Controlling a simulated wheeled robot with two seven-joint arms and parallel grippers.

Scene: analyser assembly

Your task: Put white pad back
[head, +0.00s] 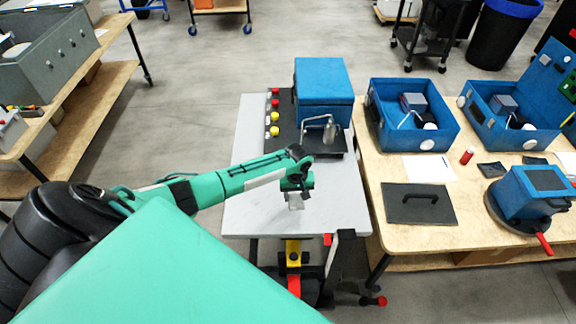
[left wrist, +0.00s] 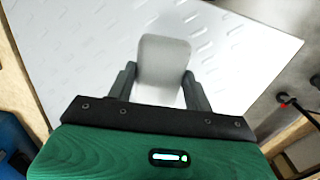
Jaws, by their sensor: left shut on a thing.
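The white pad (left wrist: 163,62) is a pale rounded block between the two fingers of my left gripper (left wrist: 160,88) in the left wrist view. In the head view my left gripper (head: 295,192) points down over the grey-white table top, shut on the pad (head: 295,203), which shows just below the fingers. I cannot tell whether the pad touches the table. My right gripper is not in view.
The light table (head: 250,213) is clear around my left gripper. At its back stand a blue box (head: 323,82), a dark panel with red and yellow buttons (head: 274,117) and a metal spout (head: 329,129). A wooden table (head: 400,232) with blue bins (head: 428,139) adjoins on the right.

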